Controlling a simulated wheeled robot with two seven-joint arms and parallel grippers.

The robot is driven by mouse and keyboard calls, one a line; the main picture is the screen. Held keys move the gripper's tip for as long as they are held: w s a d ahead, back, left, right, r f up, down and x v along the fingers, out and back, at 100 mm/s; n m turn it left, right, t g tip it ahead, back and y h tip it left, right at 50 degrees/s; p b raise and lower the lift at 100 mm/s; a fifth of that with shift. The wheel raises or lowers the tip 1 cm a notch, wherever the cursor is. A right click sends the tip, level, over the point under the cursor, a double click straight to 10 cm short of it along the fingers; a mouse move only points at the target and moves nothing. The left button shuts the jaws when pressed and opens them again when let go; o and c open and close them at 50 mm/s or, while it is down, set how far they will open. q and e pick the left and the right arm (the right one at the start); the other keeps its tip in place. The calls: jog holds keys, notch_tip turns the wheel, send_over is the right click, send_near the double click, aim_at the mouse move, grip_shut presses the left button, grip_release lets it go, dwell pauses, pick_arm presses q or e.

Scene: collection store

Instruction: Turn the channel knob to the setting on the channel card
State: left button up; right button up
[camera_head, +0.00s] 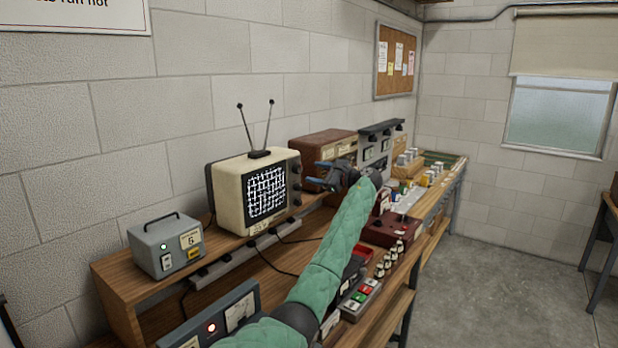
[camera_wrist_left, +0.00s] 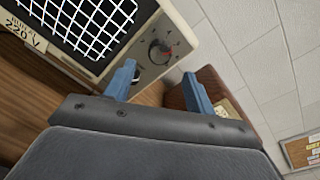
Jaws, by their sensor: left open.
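The cream television (camera_head: 229,195) stands on the wooden shelf, its screen showing a scrambled black-and-white pattern. Dark knobs (camera_head: 296,169) run down the right side of its front. In the left wrist view the television (camera_wrist_left: 145,84) is tilted, and one round dark knob (camera_wrist_left: 160,52) with a red mark and a ring of marks shows beyond the fingertips. A small card (camera_head: 190,239) with what looks like a 6 is on the grey box. My left gripper (camera_head: 312,175) is open and empty, right of the television front; its blue fingers (camera_wrist_left: 158,73) are apart, not touching the knob.
A brown wooden-cased set (camera_head: 322,146) stands just right of the television, close to the gripper. The grey box (camera_head: 153,246) with a handle stands at the left. Cables hang below the shelf (camera_head: 130,285). Several small devices crowd the bench at the right.

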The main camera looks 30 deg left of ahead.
pick_arm(q)
jog(key=shift+d+b, duration=0.3)
jog(key=shift+d, duration=0.75)
pick_arm(e)
jog(key=shift+w+a+r, duration=0.2)
jog(key=shift+w+r, duration=0.05)
jog(key=shift+r, duration=0.15)
jog(key=shift+w+a+r, duration=0.2)
jog(key=shift+r, duration=0.2)
jog(key=shift+d, duration=0.1)
